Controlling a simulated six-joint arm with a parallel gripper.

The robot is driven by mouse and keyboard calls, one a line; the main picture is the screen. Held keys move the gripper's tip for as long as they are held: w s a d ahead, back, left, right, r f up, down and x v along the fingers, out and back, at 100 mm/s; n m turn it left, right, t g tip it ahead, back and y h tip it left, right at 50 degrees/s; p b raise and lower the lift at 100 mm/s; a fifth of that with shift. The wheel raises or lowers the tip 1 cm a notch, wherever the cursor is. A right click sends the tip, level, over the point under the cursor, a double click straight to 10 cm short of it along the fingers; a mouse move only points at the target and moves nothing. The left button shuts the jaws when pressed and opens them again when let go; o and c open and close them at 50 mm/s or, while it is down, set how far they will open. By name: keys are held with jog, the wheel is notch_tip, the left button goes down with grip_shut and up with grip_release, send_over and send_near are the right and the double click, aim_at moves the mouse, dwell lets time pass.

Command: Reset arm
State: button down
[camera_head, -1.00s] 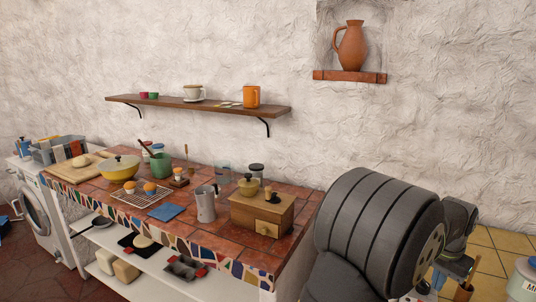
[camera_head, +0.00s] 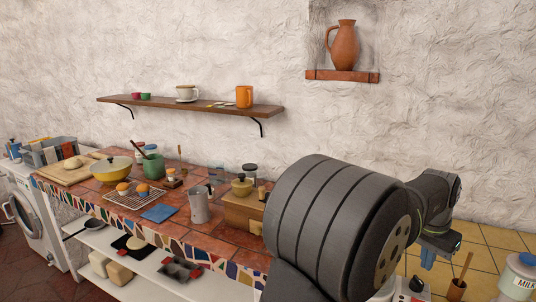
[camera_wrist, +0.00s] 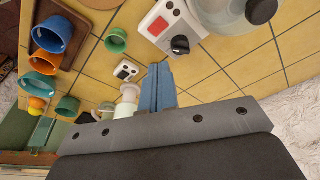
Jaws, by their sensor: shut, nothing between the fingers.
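My gripper (camera_wrist: 157,88) shows in the wrist view with its blue fingers closed together and nothing between them. It hangs over a yellow tiled counter (camera_wrist: 215,75). In the head view my arm fills the lower right, and the blue fingers (camera_head: 428,258) show small beyond it, above the yellow tiles (camera_head: 480,262). My arm hides part of the wooden coffee grinder (camera_head: 243,210) and the right end of the mosaic counter (camera_head: 222,247).
In the wrist view several cups, including a blue one (camera_wrist: 52,34) and a green one (camera_wrist: 116,41), stand near a white device with a red square (camera_wrist: 172,24). In the head view a milk container (camera_head: 522,277) stands at the right edge. A wall shelf (camera_head: 215,106) hangs behind the counter.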

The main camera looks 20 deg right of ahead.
jog(key=a+r+m+h, duration=0.1)
jog(key=a+r+h, duration=0.1)
jog(key=a+r, duration=1)
jog(key=shift+s+r+m+h, duration=0.2)
jog(key=shift+r+m+h, duration=0.2)
jog(key=shift+r, duration=0.35)
jog(key=shift+d, duration=0.1)
jog(key=d+f+n+y, duration=0.1)
jog(key=d+f+y, duration=0.1)
jog(key=d+f, duration=1)
jog(key=shift+w+f+n+y, duration=0.2)
jog(key=shift+f+n+y, duration=0.2)
jog(key=shift+f, duration=0.45)
